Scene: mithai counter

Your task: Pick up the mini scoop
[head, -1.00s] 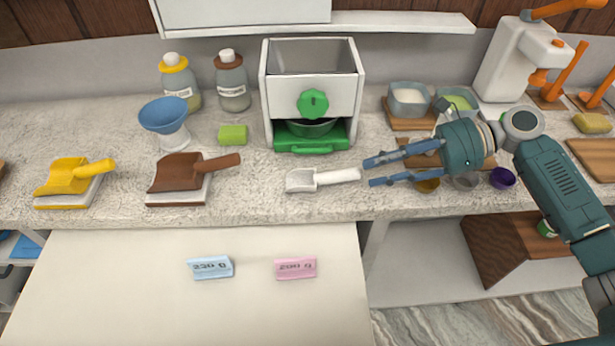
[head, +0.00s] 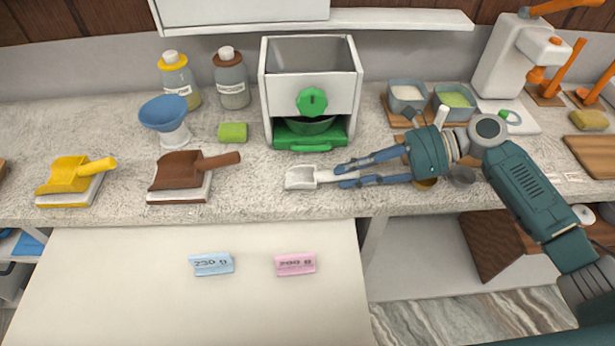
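The white mini scoop (head: 301,177) lies on the speckled counter near its front edge, its scoop end to the left and its handle to the right. My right gripper (head: 340,176) reaches in from the right, low over the counter. Its two blue fingers are parted, one on the far side and one on the near side of the handle. They partly hide the handle's right part. A narrow gap shows between the fingers, and I cannot see firm contact. My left gripper is not in view.
A white box with a green knob (head: 311,101) stands behind the scoop. A brown scoop (head: 178,171) and a yellow scoop (head: 66,175) rest to the left. Small bowls (head: 407,97) stand behind my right gripper.

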